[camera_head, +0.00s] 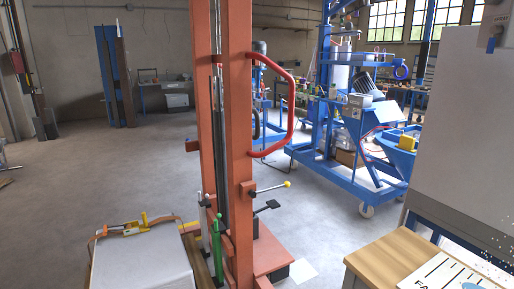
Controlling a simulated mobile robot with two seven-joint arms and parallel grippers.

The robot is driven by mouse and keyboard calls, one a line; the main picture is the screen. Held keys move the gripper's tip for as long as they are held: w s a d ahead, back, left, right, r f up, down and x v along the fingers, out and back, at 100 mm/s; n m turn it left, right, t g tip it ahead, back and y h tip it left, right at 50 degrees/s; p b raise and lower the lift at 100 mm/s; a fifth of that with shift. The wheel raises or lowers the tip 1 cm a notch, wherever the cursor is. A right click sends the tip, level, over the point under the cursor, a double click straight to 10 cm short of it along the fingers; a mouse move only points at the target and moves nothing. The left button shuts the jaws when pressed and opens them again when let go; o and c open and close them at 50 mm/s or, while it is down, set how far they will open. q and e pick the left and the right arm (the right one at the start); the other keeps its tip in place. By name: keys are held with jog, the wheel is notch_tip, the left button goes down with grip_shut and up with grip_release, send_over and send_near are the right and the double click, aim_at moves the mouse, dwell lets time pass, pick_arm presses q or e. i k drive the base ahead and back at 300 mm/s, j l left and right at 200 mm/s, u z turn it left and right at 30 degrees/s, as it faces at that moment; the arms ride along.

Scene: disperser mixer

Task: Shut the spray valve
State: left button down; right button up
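I cannot make out a part that is clearly the spray valve. A lever with a yellow knob (287,184) sticks out to the right from the orange column (238,120) in the middle. A dark pedal-like lever (266,206) sits just below it. Neither of my grippers shows in the head view.
A red curved handle (290,108) juts from the column. A wooden tabletop (395,262) is at lower right. A blue wheeled frame (345,180) stands behind. Floor at left is clear.

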aim_at(492, 42)
jog(key=z, duration=1.1)
